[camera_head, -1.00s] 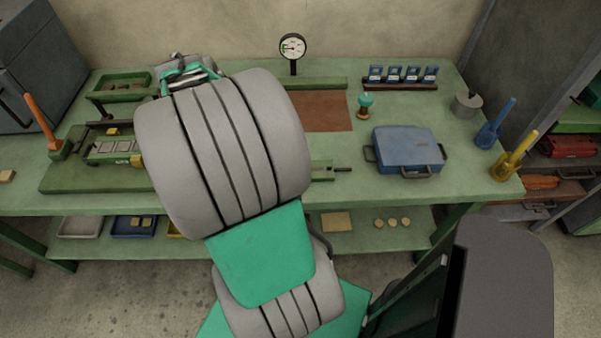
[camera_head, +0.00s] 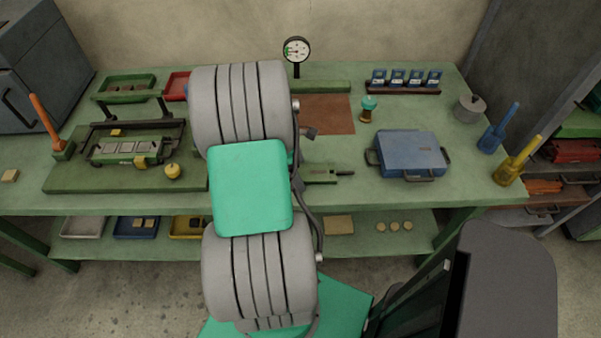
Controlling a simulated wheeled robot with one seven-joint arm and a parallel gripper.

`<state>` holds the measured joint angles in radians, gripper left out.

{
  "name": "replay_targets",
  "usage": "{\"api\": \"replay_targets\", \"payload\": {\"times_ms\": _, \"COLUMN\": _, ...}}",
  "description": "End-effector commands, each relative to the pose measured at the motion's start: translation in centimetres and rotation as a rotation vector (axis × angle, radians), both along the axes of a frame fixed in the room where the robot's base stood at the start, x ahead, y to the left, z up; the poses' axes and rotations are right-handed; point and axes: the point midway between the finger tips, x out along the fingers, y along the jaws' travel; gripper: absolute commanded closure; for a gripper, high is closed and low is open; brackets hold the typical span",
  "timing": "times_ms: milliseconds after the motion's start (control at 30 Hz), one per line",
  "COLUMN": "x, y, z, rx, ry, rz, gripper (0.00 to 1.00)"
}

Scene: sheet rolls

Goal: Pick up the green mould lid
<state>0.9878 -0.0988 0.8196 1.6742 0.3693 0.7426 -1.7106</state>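I cannot tell for certain which thing is the green mould lid. A flat green piece with a dark rod-like handle (camera_head: 325,174) lies on the bench just right of my arm; its left part is hidden behind the arm. A green frame-like fixture with pale square plates (camera_head: 128,149) sits on a green base plate at the left. My gripper is not visible; my large grey and green arm links cover the middle of the bench and hide whatever lies behind them.
A blue case with handles (camera_head: 408,154) stands at the right of the green bench (camera_head: 340,202). A dial gauge (camera_head: 296,50), a brown mat (camera_head: 326,114) and a green-knobbed stamp (camera_head: 369,108) are behind. A yellow round knob (camera_head: 173,171) is left of my arm. Yellow (camera_head: 516,162) and blue (camera_head: 497,127) tools stand at the right edge.

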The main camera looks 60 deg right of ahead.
Motion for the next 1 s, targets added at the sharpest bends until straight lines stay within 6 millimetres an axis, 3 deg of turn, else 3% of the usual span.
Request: {"api": "replay_targets", "payload": {"times_ms": 1000, "x": 0.06, "y": -0.02, "z": 0.08, "rx": -0.002, "ry": -0.001, "rz": 0.001, "gripper": 0.99}}
